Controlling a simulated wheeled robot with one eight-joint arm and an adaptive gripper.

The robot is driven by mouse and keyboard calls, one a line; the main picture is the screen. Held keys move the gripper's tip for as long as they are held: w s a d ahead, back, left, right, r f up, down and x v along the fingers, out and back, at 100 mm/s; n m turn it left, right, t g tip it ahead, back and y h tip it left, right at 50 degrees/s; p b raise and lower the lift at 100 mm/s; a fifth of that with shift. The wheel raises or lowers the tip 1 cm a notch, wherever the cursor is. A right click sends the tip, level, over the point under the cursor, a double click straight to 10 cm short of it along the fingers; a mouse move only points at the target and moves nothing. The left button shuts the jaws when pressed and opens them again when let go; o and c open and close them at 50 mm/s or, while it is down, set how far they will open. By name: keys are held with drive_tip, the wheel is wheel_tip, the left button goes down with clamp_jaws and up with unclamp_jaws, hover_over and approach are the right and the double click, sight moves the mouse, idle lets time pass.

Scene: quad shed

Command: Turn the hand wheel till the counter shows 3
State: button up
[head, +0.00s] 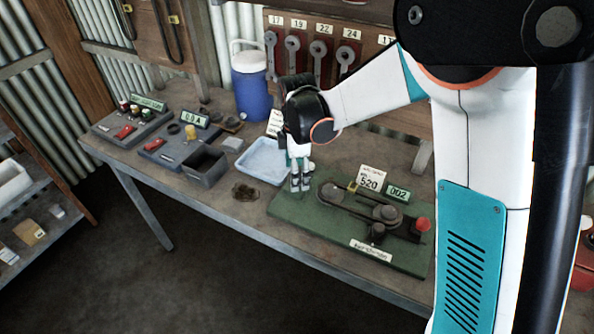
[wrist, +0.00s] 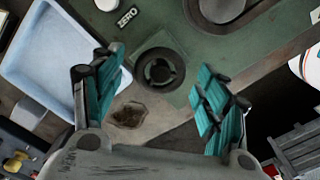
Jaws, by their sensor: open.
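A green board (head: 275,206) on the bench carries a mechanism with dark discs (head: 385,213) and a red knob (head: 422,224). A small green counter (head: 398,193) on it appears to read 002. My gripper (head: 300,184) is low over the board's left end, fingers pointing down. In the wrist view the board (wrist: 190,45) has a small round dark wheel-like part (wrist: 160,70), probably the hand wheel. My gripper's open fingers (wrist: 158,98) are on either side of it in the picture, with nothing held. Contact cannot be told. In the head view my gripper hides this part.
A pale blue tray (head: 263,178) lies just left of my gripper. A card reading 520 (head: 371,180) stands behind the mechanism. A grey bin (head: 203,166) and a blue jug (head: 251,90) stand farther left.

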drive_tip(key=shift+r, duration=0.1)
wheel_tip(320, 180, up, 12)
idle(0.5)
